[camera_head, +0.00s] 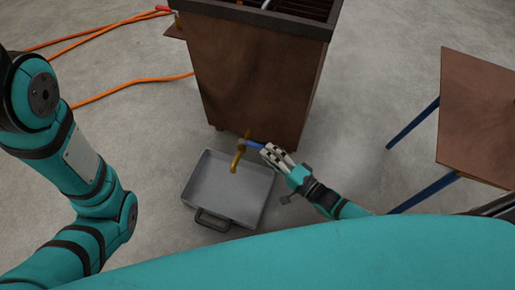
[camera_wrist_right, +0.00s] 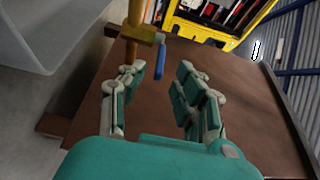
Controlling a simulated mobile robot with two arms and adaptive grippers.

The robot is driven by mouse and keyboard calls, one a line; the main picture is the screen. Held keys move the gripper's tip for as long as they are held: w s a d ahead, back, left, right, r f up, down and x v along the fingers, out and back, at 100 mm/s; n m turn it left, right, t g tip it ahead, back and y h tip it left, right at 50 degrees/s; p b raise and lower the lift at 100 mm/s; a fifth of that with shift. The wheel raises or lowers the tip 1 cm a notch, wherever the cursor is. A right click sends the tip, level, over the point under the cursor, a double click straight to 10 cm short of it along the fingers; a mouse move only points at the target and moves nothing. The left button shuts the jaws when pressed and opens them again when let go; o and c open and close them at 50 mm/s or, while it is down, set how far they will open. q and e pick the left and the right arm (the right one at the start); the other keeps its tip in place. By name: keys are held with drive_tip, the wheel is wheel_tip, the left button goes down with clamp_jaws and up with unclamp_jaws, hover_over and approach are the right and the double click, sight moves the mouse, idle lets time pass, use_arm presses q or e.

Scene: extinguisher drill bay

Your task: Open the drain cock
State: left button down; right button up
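The drain cock is a brass fitting with a downturned spout (camera_head: 237,161) low on the front of a brown tank (camera_head: 255,80). Its blue lever (camera_head: 255,144) sticks out to the right. My right gripper (camera_head: 270,152) is at the lever's free end. In the right wrist view the gripper is open, and the blue lever (camera_wrist_right: 160,61) shows between and just beyond its fingertips; I see no finger closed on it. The brass body (camera_wrist_right: 138,32) is beyond the left finger. My left arm shows at the left of the head view, but its gripper is not visible.
A grey tray (camera_head: 225,187) with a handle lies on the floor under the spout. Orange hoses (camera_head: 100,35) run at the upper left. A brown-topped table (camera_head: 485,115) with blue legs stands right. A yellow-framed rack (camera_wrist_right: 182,28) shows in the wrist view.

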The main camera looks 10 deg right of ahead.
sight(258, 145)
drive_tip(key=shift+b+x, duration=0.9)
drive_tip(key=shift+x, duration=1.8)
clamp_jaws()
